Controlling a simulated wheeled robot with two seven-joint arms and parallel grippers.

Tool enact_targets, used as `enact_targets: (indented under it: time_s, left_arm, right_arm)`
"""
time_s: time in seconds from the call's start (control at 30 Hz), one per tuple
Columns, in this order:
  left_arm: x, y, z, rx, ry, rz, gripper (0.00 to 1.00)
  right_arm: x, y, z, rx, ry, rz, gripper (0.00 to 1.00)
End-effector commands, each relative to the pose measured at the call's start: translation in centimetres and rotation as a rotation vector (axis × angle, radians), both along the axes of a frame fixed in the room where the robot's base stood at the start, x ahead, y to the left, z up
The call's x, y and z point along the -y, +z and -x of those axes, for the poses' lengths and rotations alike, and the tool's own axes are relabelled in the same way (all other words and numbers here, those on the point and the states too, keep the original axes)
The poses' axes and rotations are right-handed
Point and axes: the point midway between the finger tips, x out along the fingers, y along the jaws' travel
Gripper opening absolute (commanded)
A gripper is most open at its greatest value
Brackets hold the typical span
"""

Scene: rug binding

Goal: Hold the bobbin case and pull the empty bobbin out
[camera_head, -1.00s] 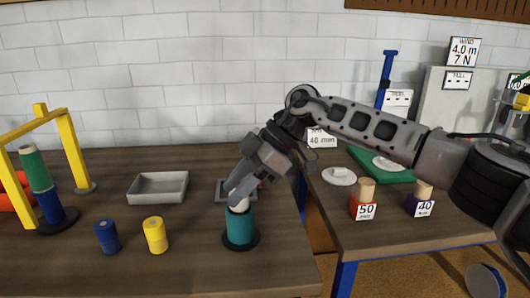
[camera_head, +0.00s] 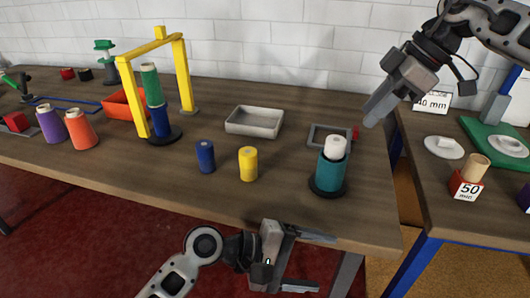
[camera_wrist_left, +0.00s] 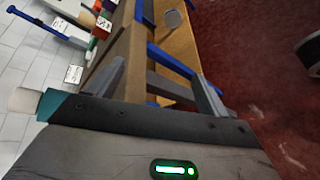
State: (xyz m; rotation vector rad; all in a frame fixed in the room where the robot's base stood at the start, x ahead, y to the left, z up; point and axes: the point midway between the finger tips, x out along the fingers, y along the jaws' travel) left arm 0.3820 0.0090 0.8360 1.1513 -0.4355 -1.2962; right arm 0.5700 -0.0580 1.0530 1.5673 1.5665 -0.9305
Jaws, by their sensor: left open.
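The bobbin case looks to be the teal cylinder (camera_head: 328,174) upright on a dark round base near the table's front right. A white bobbin (camera_head: 335,146) sticks up out of its top. In the left wrist view the teal case (camera_wrist_left: 50,103) and white bobbin (camera_wrist_left: 22,100) show at the left edge, partly hidden by my gripper body. My left gripper (camera_head: 315,263) is open and empty, in front of the table edge and nearer than the case. My right gripper (camera_head: 374,112) is raised up and right of the bobbin, apart from it; its finger gap is hidden.
A grey tray (camera_head: 254,121) and a small dark tray (camera_head: 318,136) lie behind the case. Blue (camera_head: 205,157) and yellow (camera_head: 248,164) spools stand to its left. A yellow frame (camera_head: 133,96) stands farther left. A gap separates the right table.

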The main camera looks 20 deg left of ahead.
Motion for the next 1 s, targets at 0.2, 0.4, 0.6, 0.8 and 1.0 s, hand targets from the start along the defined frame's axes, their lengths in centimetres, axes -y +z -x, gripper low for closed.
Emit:
enact_targets:
  time_s: [0.2, 0.4, 0.6, 0.8, 1.0]
  left_arm:
    - [-3.7, 4.6, -5.1, -0.451, 0.11, 0.118, 0.79]
    - [-8.7, 8.4, -10.0, -0.766, 0.333, 0.213, 0.79]
    - [-11.6, 11.2, -12.4, -0.942, 0.465, 0.298, 0.79]
    - [-11.6, 11.5, -13.2, -0.991, 0.494, 0.326, 0.79]
    - [-8.7, 10.4, -14.4, -0.992, 0.491, 0.326, 0.79]
  right_arm:
    - [0.0, 0.0, 0.0, 0.0, 0.001, 0.0, 0.36]
    - [0.0, 0.0, 0.0, 0.0, 0.001, -0.001, 0.36]
    - [0.0, 0.0, 0.0, 0.0, 0.001, -0.001, 0.36]
    - [0.0, 0.0, 0.0, 0.0, 0.001, -0.001, 0.36]
    - [0.0, 0.0, 0.0, 0.0, 0.0, -0.001, 0.36]
